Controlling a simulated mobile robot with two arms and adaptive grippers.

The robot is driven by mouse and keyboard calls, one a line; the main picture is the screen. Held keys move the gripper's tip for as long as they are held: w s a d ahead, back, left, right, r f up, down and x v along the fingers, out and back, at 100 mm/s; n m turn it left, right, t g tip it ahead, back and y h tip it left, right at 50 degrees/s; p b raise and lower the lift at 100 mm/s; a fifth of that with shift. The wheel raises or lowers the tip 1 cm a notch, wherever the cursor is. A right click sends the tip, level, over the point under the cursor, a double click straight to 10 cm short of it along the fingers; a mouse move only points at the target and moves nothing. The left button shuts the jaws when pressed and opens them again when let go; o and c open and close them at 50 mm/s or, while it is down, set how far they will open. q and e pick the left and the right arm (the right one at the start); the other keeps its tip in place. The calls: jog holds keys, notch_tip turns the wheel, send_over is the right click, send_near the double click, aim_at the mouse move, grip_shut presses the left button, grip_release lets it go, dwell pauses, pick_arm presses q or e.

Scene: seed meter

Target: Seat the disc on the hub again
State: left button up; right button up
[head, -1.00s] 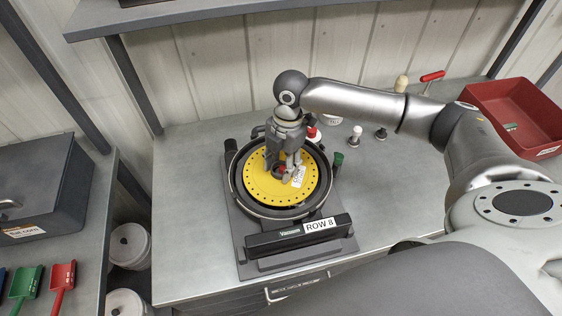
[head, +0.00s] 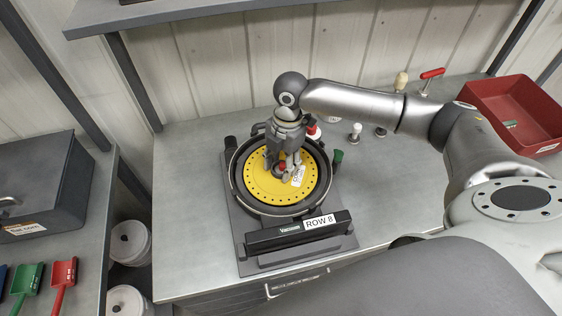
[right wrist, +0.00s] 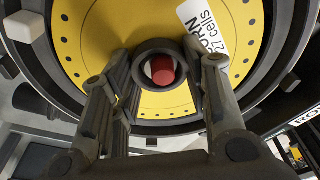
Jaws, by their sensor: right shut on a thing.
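The yellow disc (head: 258,188), with a ring of small holes and a white corn label (head: 298,176), lies within the round black housing (head: 240,203) of the seed meter. My right gripper (head: 283,168) reaches down over its centre. In the right wrist view, the gripper's fingers (right wrist: 160,72) are closed on either side of the disc's dark central collar (right wrist: 145,48). A red hub piece (right wrist: 162,70) shows inside the collar. I cannot tell whether the disc lies flat on the hub or slightly above it. My left gripper is out of view.
A bar marked ROW 8 (head: 298,229) lies in front of the housing. Small knobs (head: 356,132) and a red-handled tool (head: 432,73) stand behind, to the right. A red bin (head: 515,105) is at the far right. The bench left of the meter is clear.

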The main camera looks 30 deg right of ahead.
jog(key=shift+f+p, duration=0.45)
jog(key=shift+p, duration=0.1)
dwell(1.1)
jog(key=shift+f+p, duration=0.1)
jog(key=shift+p, duration=0.25)
dwell(0.5)
jog(key=o, duration=1.1)
jog(key=shift+c, duration=0.4)
jog(key=shift+c, duration=1.4)
jog(key=shift+p, duration=0.4)
jog(key=shift+c, duration=0.3)
